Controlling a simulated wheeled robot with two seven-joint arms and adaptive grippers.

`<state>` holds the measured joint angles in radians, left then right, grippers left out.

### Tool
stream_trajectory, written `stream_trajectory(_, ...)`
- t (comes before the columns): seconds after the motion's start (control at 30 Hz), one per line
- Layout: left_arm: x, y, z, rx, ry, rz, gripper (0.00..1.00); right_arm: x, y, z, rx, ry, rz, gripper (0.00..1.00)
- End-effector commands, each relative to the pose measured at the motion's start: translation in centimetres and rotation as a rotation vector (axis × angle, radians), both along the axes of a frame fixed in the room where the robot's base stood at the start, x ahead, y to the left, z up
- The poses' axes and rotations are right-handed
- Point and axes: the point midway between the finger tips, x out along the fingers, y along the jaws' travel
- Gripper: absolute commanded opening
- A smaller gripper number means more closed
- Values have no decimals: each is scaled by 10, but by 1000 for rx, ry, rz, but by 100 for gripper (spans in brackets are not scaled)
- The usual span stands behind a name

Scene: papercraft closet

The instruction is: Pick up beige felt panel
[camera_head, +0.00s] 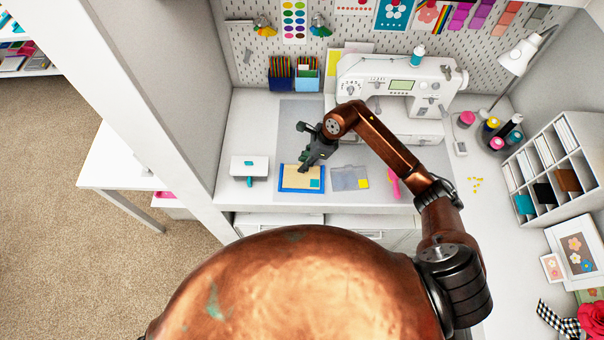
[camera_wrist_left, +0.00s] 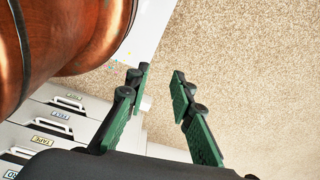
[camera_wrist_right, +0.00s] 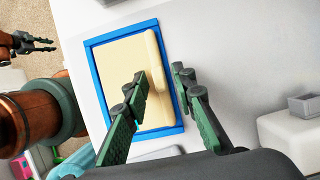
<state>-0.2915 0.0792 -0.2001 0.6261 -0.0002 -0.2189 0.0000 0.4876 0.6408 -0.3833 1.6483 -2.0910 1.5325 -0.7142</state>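The beige felt panel (camera_head: 296,173) lies on the grey mat inside a blue rectangular border (camera_head: 283,188). A teal square (camera_head: 315,184) sits at its lower right corner in the head view. In the right wrist view the panel (camera_wrist_right: 112,62) shows a raised strip along its right side. My right gripper (camera_wrist_right: 158,78) is open, with its fingers apart over that strip; contact cannot be told. In the head view this gripper (camera_head: 308,150) hangs over the panel's right part and hides some of it. My left gripper (camera_wrist_left: 160,75) is open and empty, away from the panel.
A grey pouch-like sheet (camera_head: 347,178) with a yellow square lies right of the panel. A white box-like item (camera_head: 249,166) stands to the left. Pencil cups (camera_head: 307,76) and a sewing machine (camera_head: 390,85) stand behind. White drawers (camera_wrist_left: 60,113) show beside my left gripper.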

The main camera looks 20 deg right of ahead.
Motion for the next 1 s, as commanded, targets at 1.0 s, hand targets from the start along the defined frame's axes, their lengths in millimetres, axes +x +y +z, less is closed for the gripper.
stream_trajectory(1.0, -11, 1, -17, 2, 15, 2, 22, -2, 1, 35, -3, -7, 5, 0)
